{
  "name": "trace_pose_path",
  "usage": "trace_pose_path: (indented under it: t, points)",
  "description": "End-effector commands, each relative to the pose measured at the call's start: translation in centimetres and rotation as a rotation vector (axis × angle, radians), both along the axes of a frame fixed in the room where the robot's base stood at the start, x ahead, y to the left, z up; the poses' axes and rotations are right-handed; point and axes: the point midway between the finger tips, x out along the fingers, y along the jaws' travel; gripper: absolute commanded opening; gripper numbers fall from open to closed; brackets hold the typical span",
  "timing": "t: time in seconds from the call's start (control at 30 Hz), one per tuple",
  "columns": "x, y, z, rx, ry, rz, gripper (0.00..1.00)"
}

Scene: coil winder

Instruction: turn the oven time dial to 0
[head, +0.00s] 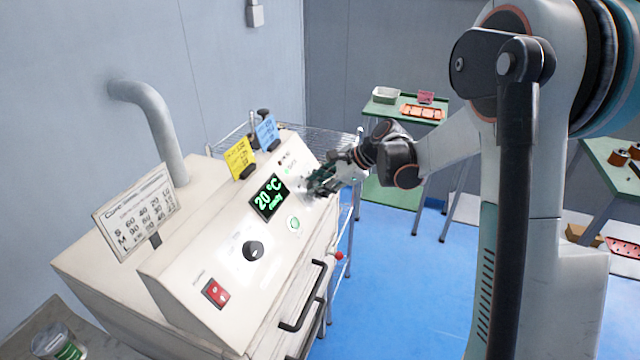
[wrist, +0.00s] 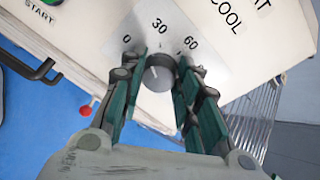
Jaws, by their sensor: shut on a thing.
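The oven time dial (wrist: 160,73) is a dark grey round knob on a pale plate marked 0, 30 and 60 in the wrist view. The 0 lies at its upper left, 30 above it and 60 at its upper right. My gripper (wrist: 160,78) is shut on the dial, one green-padded finger on each side. I cannot tell for sure where the dial's pointer stands. In the head view my gripper (head: 316,184) is at the far end of the oven's sloped panel (head: 215,262) and hides the dial.
The panel also has a lit display (head: 269,198) reading 20 °C, a black knob (head: 253,251), a green button (head: 293,224) and a red switch (head: 215,292).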

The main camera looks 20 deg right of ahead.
Motion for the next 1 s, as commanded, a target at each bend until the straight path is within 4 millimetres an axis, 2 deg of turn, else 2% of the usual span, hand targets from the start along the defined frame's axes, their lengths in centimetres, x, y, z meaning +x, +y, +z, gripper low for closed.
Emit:
trace_pose_path:
  t: [0.5, 1.0]
  points:
    - [-0.17, 0.08, -0.04, -0.168, -0.232, 0.224, 0.06]
    - [-0.18, 0.07, -0.06, -0.210, -0.290, 0.279, 0.06]
